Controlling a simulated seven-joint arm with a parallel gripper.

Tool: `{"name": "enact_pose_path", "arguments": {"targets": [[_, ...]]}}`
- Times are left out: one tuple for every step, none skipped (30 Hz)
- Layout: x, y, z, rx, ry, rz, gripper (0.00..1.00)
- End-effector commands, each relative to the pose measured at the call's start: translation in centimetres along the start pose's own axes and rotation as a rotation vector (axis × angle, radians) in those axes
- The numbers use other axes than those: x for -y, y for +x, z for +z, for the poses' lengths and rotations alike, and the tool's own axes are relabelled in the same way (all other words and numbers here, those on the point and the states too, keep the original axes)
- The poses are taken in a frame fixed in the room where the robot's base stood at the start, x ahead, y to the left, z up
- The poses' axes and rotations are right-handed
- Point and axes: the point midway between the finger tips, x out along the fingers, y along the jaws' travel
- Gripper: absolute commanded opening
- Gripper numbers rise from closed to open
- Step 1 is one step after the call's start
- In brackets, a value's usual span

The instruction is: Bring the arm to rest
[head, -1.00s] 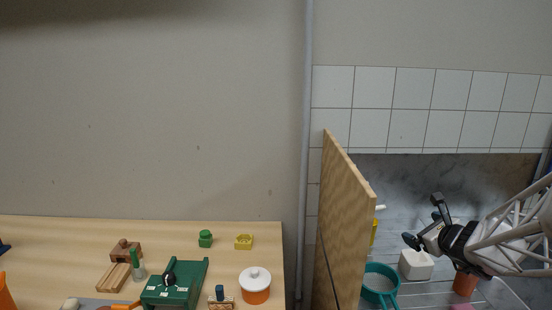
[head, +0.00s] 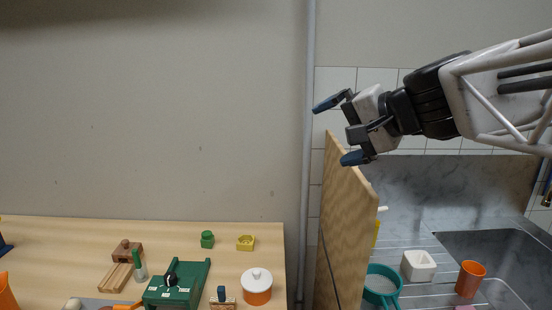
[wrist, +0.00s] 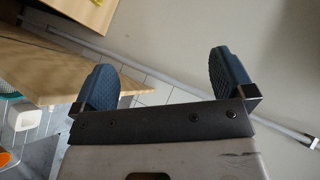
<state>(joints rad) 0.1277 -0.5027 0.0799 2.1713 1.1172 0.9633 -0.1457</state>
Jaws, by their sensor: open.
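My gripper (head: 338,131) is raised in the head view, above the top edge of the wooden partition (head: 343,215), with its fingers pointing left. Its two blue fingertips are spread apart with nothing between them. In the wrist view my gripper (wrist: 165,82) also shows both pads apart and empty, with grey wall and floor behind. The arm reaches in from the right edge, over the sink side.
Right of the partition are a teal strainer (head: 381,287), a white square container (head: 418,265), an orange cup (head: 470,278) and the sink (head: 488,255). On the wooden table (head: 60,250) at left stand a green device (head: 178,284) and a white-lidded orange pot (head: 257,286).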

Motion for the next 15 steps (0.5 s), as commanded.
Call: {"name": "enact_pose_path", "arguments": {"targets": [[0.1, -0.2, 1.4, 0.028, -0.037, 0.022, 1.0], [-0.1, -0.3, 2.2, 0.043, -0.055, 0.038, 1.0], [-0.6, -0.4, 3.0, 0.059, -0.076, 0.061, 1.0], [-1.0, -0.4, 3.5, 0.069, -0.089, 0.08, 1.0], [-1.6, -0.4, 4.0, 0.078, -0.1, 0.099, 1.0], [-2.5, -0.3, 4.6, 0.09, -0.114, 0.128, 1.0], [-3.1, -0.2, 5.0, 0.097, -0.123, 0.15, 1.0], [-3.9, -0.1, 5.4, 0.104, -0.132, 0.174, 1.0], [-5.1, 0.0, 6.0, 0.113, -0.142, 0.207, 1.0], [-6.0, 0.0, 6.4, 0.12, -0.151, 0.234, 1.0], [-6.9, 0.1, 6.8, 0.127, -0.161, 0.262, 1.0], [-8.2, 0.1, 7.4, 0.137, -0.175, 0.3, 1.0], [-9.2, 0.1, 7.9, 0.145, -0.186, 0.33, 1.0], [-10.3, 0.1, 8.4, 0.153, -0.198, 0.362, 1.0], [-11.8, 0.1, 9.0, 0.165, -0.215, 0.405, 1.0]]}}
